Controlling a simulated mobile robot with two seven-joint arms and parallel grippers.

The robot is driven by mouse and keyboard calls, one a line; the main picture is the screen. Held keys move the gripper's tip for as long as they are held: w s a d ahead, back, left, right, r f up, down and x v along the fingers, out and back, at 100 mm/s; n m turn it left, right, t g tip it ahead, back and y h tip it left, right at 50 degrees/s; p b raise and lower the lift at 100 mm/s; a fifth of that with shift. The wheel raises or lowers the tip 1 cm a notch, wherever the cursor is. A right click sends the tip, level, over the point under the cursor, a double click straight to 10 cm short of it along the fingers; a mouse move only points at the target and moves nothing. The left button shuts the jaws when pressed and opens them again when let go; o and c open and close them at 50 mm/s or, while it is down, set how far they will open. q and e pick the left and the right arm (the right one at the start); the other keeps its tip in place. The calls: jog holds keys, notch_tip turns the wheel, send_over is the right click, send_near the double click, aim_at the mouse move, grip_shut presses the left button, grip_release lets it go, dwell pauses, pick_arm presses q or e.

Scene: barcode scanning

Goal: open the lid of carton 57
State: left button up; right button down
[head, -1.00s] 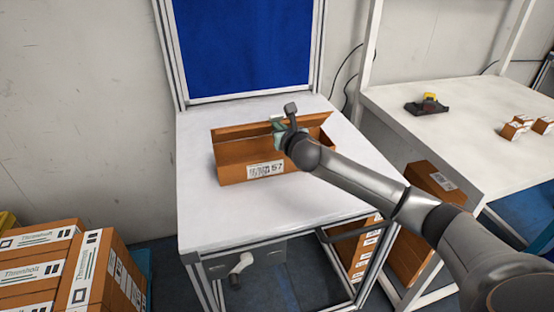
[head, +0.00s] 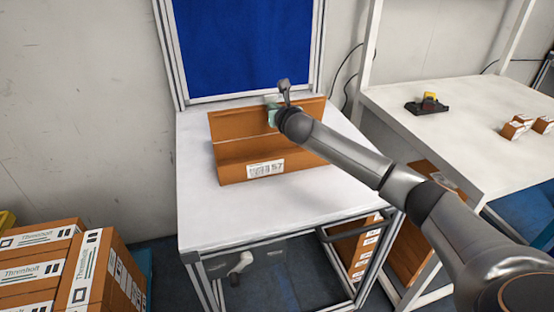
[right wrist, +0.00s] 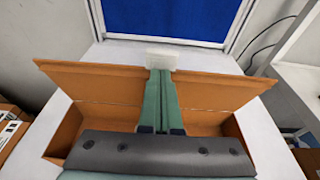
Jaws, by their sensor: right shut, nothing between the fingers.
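My right gripper (head: 272,108) is at the middle of the lid. In the right wrist view its green fingers (right wrist: 160,98) are together, empty, and lie over the lid's near face. Whether they touch it is hard to tell. My left gripper is not in view.
The white table (head: 230,220) has free room in front of the carton. A blue panel (head: 245,45) rises behind it. A second white table (head: 450,120) at right holds a tape dispenser (head: 428,104) and small boxes (head: 515,128). Stacked cartons (head: 40,265) stand at lower left.

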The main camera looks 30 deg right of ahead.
aim_at(271, 98)
jog(key=shift+w+d+r, duration=0.15)
jog(key=shift+w+r, duration=0.05)
jog(key=shift+w, duration=0.5)
jog(key=shift+w+d+r, duration=0.2)
jog(key=shift+w+r, duration=0.05)
jog(key=shift+w, duration=0.5)
jog(key=shift+w+d+r, duration=0.15)
jog(key=shift+w+r, duration=0.05)
jog(key=shift+w, duration=0.5)
jog(key=shift+s, duration=0.15)
jog(key=s, duration=0.2)
jog(key=s+a, duration=0.1)
jog(key=s, duration=0.2)
jog(key=shift+s+a, duration=0.2)
jog(key=shift+s, duration=0.1)
